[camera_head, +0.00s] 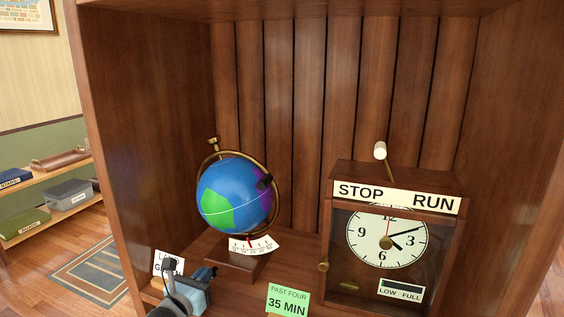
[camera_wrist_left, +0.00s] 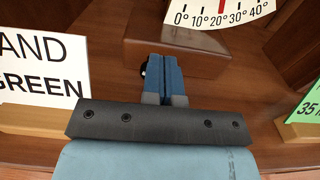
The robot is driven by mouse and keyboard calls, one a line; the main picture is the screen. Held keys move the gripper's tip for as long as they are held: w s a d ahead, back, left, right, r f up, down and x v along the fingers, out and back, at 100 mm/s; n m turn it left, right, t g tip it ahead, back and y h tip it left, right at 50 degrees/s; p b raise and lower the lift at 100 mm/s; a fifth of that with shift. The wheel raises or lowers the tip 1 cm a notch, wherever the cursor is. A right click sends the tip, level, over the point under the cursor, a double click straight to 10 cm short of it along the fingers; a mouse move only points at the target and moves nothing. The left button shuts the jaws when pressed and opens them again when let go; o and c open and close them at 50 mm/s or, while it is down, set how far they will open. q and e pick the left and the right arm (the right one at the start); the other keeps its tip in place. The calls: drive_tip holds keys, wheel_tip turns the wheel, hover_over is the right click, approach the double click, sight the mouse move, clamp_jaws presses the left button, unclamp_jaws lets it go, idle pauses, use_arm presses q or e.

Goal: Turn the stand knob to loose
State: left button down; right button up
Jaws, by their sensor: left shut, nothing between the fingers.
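A globe (camera_head: 234,194), blue with a green patch, hangs in a brass ring on a wooden stand (camera_head: 228,255). The stand's base also shows in the left wrist view (camera_wrist_left: 178,50). A brass knob (camera_head: 213,143) tops the ring. A small dark round piece (camera_wrist_left: 143,69) shows beside my fingers; it may be the stand knob, mostly hidden behind them. My left gripper (camera_head: 209,273) is shut and empty, low at the front left of the stand. Its blue fingers (camera_wrist_left: 165,62) point at the base; I cannot tell whether they touch it. My right gripper is not in view.
A degree scale (camera_head: 254,245) with a red pointer near 20 lies by the stand. A LAND GREEN card (camera_wrist_left: 42,66) stands left of my gripper, a green 35 MIN card (camera_head: 288,300) right. A clock case (camera_head: 326,235) marked STOP and RUN stands at the right. Cabinet walls enclose the sides.

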use_arm(q)
drive_tip(key=shift+w+d+r, duration=0.1)
drive_tip(key=shift+w+d, duration=0.05)
drive_tip(key=shift+w, duration=0.3)
drive_tip(key=shift+w+r, duration=0.1)
drive_tip(key=shift+r, duration=0.2)
drive_tip(key=shift+r, duration=0.15)
drive_tip(key=shift+f, duration=0.2)
idle(0.3)
